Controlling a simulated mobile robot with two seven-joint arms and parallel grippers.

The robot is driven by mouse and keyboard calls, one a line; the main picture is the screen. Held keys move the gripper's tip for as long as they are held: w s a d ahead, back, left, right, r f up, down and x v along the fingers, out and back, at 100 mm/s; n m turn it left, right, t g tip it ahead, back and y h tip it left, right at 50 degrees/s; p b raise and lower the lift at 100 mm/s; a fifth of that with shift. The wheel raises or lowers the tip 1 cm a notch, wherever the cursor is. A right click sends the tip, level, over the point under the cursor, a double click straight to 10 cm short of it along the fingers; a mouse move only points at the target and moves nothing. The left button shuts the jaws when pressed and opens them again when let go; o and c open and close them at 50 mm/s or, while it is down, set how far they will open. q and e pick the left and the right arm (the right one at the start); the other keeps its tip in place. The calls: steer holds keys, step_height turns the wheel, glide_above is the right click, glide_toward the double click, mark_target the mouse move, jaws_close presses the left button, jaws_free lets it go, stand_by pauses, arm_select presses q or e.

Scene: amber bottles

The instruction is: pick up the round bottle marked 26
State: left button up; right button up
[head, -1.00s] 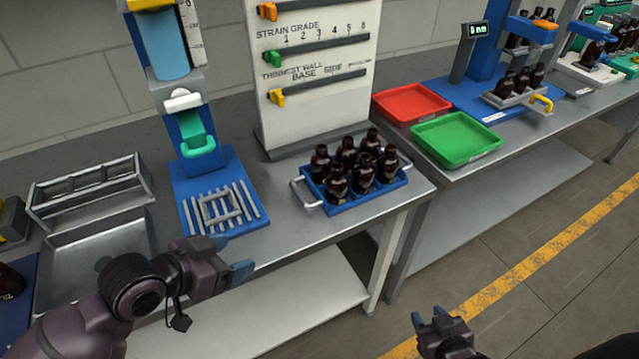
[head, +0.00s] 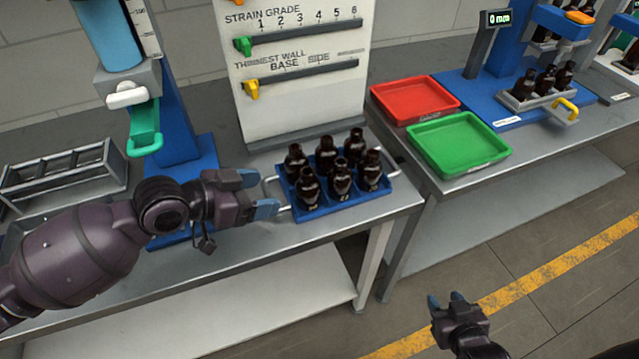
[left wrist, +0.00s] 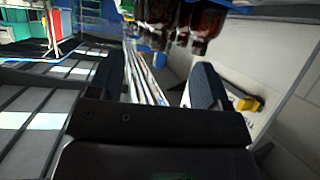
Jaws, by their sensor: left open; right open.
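Several dark amber bottles stand upright in a blue crate (head: 335,206) with metal handles on the bench; a front bottle (head: 309,186) and a middle front bottle (head: 341,177) carry small marks too small to read. I cannot tell which bottle is marked 26. My left gripper (head: 264,194) is open and empty, just left of the crate near its left handle. In the left wrist view, bottles (left wrist: 200,25) show beyond the open fingers (left wrist: 150,92). My right gripper (head: 448,302) is open and empty, low over the floor, away from the bench.
A red tray (head: 415,100) and a green tray (head: 458,144) sit on the bench to the right. A white gauge board (head: 290,95) stands behind the crate. A blue stand with a teal part (head: 146,130) and a metal rack (head: 65,172) are at left.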

mark_target(300, 185)
arm_select(q)
steer(key=shift+w+x, duration=0.2)
steer(key=shift+x, duration=5.15)
steer(key=shift+r, duration=0.15)
steer(key=c, duration=0.7)
steer(key=shift+c, duration=0.2)
steer(key=shift+r, duration=0.1)
